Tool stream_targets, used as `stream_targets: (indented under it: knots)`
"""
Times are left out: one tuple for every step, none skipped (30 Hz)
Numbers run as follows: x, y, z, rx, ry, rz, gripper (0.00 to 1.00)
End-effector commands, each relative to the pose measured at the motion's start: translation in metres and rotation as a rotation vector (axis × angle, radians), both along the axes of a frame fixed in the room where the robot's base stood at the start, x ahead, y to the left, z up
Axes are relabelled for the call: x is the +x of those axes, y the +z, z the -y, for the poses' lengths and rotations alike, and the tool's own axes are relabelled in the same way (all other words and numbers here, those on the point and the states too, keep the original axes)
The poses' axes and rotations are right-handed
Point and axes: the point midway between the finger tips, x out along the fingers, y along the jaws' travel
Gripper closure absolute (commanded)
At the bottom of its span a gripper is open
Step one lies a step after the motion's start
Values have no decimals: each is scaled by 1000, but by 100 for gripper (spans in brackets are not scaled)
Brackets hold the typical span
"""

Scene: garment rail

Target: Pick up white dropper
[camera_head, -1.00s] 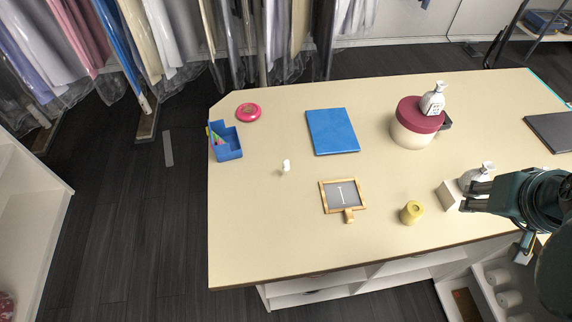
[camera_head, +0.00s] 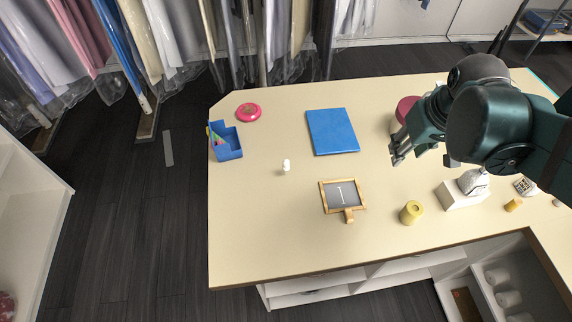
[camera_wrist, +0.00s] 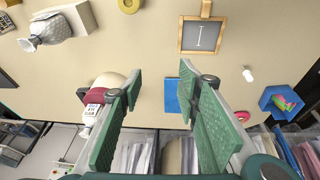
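The white dropper (camera_head: 286,166), a small white upright piece, stands on the cream table (camera_head: 260,235) left of the middle. In the wrist view it shows as a small white shape (camera_wrist: 247,74) at the right, beyond the fingers. My gripper (camera_head: 422,156) is above the right part of the table, well to the right of the dropper. In the wrist view my gripper (camera_wrist: 160,78) is open, with nothing between its two green fingers.
A blue folder (camera_head: 332,131) and a framed board (camera_head: 343,195) lie between gripper and dropper. A blue bin (camera_head: 227,142) and pink ring (camera_head: 248,112) are left. A yellow roll (camera_head: 411,212) and white box (camera_head: 461,195) are front right. A red-lidded pot (camera_head: 405,108) is mostly hidden.

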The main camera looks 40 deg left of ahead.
Motion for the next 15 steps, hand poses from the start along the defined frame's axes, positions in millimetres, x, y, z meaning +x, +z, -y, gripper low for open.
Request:
stream_targets:
  knots:
    - [2,-3,-13,-7,25,-9,67]
    - [3,-5,-20,-11,41,-13,67]
    - [4,-8,-29,-17,59,-20,67]
    - [5,-10,-35,-21,73,-24,67]
    - [4,-13,-42,-25,88,-30,67]
    - [5,-16,-51,-32,108,-35,67]
    - [5,-18,-58,-36,122,-40,67]
    - [6,-20,-65,-41,137,-45,67]
    - [6,-24,-74,-46,156,-52,67]
    - [5,-27,-81,-51,171,-57,67]
    - [5,-29,-88,-56,186,-61,67]
    - [5,-33,-98,-62,205,-67,67]
    - [5,-36,-105,-66,220,-72,67]
    - [4,-39,-112,-70,234,-77,67]
    - [3,-43,-121,-77,253,-83,67]
